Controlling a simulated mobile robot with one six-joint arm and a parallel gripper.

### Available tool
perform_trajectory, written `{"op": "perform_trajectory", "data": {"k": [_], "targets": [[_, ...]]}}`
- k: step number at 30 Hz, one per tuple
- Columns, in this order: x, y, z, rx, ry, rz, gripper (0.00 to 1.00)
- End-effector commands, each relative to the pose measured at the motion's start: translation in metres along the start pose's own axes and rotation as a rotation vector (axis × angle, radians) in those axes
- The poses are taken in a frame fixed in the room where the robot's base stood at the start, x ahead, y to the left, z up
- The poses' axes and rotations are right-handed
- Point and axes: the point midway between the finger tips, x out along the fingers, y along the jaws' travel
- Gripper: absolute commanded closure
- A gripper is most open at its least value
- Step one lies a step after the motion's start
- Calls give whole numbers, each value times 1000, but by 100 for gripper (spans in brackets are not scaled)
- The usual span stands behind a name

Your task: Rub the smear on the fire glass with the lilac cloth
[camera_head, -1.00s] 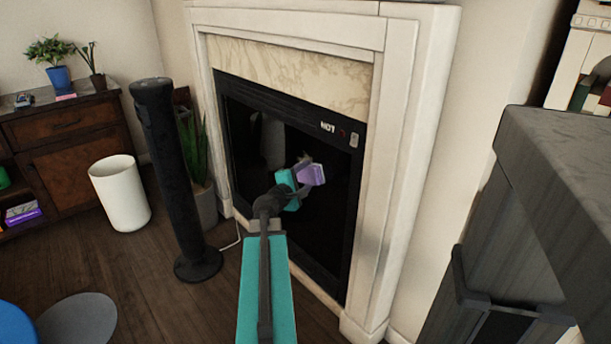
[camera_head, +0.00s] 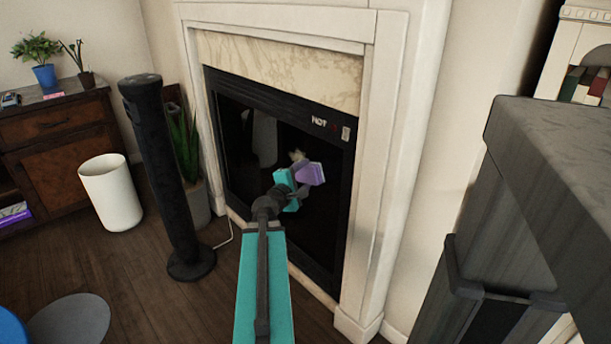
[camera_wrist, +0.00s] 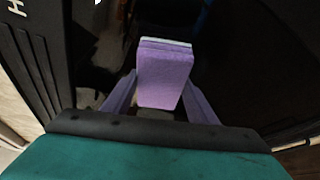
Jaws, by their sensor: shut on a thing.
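The lilac cloth (camera_head: 310,174), a folded block, is held at the end of my arm in front of the dark fire glass (camera_head: 318,222). My gripper (camera_head: 298,180) is shut on it. In the wrist view the lilac cloth (camera_wrist: 165,80) sits between the two purple fingers of my gripper (camera_wrist: 162,100). A small pale patch (camera_head: 298,156), probably the smear, shows on the glass just above and left of the cloth. The cloth hides part of the glass behind it. I cannot tell whether the cloth touches the glass.
A pale fireplace surround (camera_head: 385,170) frames the glass. A black tower (camera_head: 168,180) and a potted plant (camera_head: 190,160) stand left of it, with a white bin (camera_head: 110,193) farther left. A grey cabinet (camera_head: 570,180) stands close at right. Some wooden floor is open at lower left.

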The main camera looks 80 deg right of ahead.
Motion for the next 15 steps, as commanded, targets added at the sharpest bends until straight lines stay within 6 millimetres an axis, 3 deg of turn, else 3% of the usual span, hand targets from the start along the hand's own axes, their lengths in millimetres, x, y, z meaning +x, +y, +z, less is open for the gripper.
{"op": "perform_trajectory", "data": {"k": [15], "targets": [[6,3,-5,-1,-2,2,65]]}}
